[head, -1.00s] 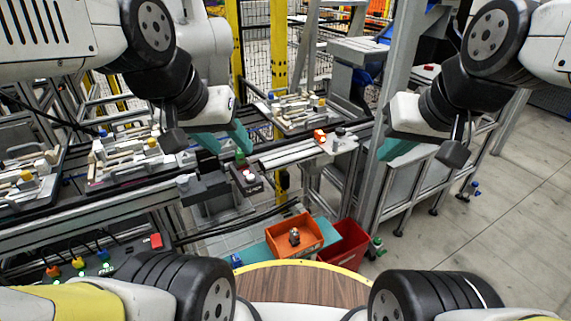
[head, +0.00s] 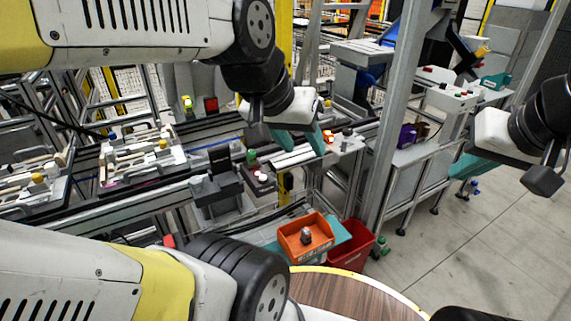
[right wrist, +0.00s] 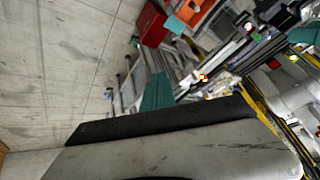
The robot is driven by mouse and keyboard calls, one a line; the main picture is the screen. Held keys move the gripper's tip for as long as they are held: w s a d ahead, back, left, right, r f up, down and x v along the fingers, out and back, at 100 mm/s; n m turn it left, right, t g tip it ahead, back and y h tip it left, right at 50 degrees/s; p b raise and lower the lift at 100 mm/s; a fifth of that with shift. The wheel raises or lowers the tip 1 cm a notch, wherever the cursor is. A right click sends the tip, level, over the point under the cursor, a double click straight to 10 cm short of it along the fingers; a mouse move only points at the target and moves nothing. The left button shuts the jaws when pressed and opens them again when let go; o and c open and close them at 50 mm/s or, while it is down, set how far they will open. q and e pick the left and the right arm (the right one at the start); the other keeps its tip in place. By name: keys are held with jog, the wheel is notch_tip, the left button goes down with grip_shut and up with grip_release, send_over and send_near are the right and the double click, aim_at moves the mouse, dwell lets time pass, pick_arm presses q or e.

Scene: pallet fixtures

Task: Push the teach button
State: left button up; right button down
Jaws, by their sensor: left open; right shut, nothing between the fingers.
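My left gripper (head: 299,141) is open, its two teal fingers pointing down over the rail near the middle of the head view. Nothing shows between them. To its lower left is a small dark button box (head: 258,184) with a lit whitish-red button (head: 262,176) and a green button (head: 251,155) by it. Just right of the fingers, a glowing orange-red button (head: 328,136) sits on a light plate. I cannot read which button is the teach one. My right gripper (head: 474,166) is shut and empty, far right over the floor; its teal fingers show in the right wrist view (right wrist: 157,93).
An orange bin (head: 305,252) holding a small part and a red bin (head: 350,258) stand below the conveyor. A pallet fixture (head: 140,165) sits on the rails at left. A grey post (head: 393,120) stands between my grippers. Open floor (head: 480,235) lies at right.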

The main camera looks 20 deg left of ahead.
jog(key=w+a+y, duration=0.1)
jog(key=w+a, duration=0.9)
jog(key=n+g+y, duration=0.1)
jog(key=y, duration=0.3)
send_over(265, 178)
notch_tip(265, 178, down, 13)
jog(key=shift+r, duration=0.2)
jog(key=shift+f, duration=0.15)
jog(key=shift+f, duration=4.25)
jog(key=shift+f, duration=0.1)
jog(key=shift+f, duration=0.3)
